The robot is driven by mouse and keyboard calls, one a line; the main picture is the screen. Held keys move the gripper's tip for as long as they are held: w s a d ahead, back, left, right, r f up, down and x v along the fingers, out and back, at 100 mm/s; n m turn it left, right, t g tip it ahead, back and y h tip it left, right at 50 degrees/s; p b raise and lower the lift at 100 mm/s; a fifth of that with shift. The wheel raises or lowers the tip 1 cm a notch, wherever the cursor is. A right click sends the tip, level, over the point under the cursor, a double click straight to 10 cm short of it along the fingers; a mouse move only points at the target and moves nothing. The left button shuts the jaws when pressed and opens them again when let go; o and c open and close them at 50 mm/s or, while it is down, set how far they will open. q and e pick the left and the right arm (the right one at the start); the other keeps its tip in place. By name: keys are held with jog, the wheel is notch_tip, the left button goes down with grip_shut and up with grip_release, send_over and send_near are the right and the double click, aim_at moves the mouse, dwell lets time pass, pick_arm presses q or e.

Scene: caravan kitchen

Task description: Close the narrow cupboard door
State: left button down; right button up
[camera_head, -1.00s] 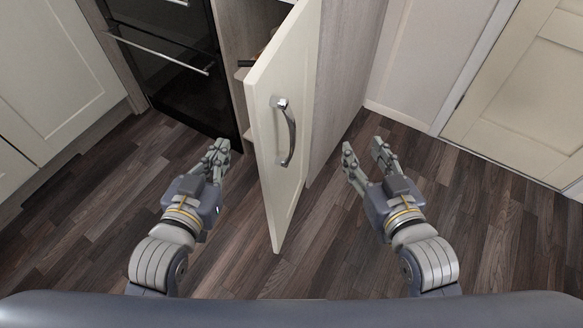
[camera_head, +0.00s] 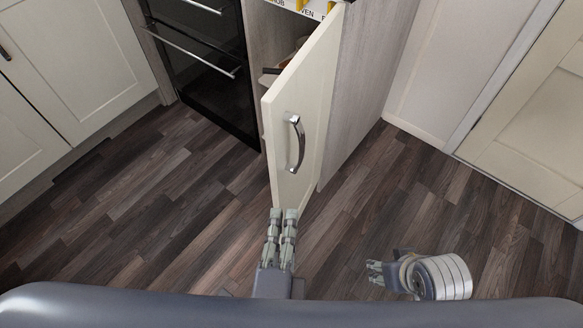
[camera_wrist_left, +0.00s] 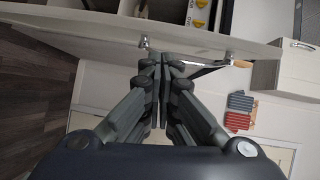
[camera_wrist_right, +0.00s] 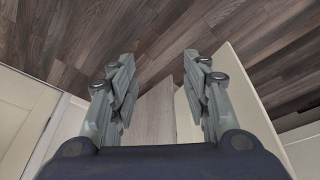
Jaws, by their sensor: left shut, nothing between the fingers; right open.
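The narrow cupboard door (camera_head: 310,95) is cream with a curved chrome handle (camera_head: 298,145). It stands open, swung out toward me, in the head view. My left gripper (camera_head: 283,214) is shut and empty, its fingertips by the door's lower front edge. In the left wrist view, its fingertips (camera_wrist_left: 162,62) are close in front of a pale panel with a metal handle, likely this door (camera_wrist_left: 95,32). I cannot tell whether they touch it. My right gripper (camera_head: 374,272) is low at the right, apart from the door. The right wrist view shows its fingers (camera_wrist_right: 160,62) open and empty.
A black oven (camera_head: 205,70) with chrome bars stands left of the cupboard. The cupboard's grey wood side panel (camera_head: 365,85) is right of the door. Cream cabinets (camera_head: 75,60) stand at the left and another cream door (camera_head: 530,120) at the right. The wooden floor (camera_head: 150,215) is clear.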

pick_arm(q)
jog(key=w+d+r+m+t+h+p, duration=0.1)
jog(key=w+r+m+h, duration=0.1)
jog(key=w, duration=0.7)
jog(key=shift+w, duration=0.2)
pick_arm(e)
jog(key=x, duration=0.4)
jog(key=shift+s+f, duration=0.15)
jog(key=shift+f, duration=0.1)
pick_arm(q)
jog(key=shift+r, duration=0.1)
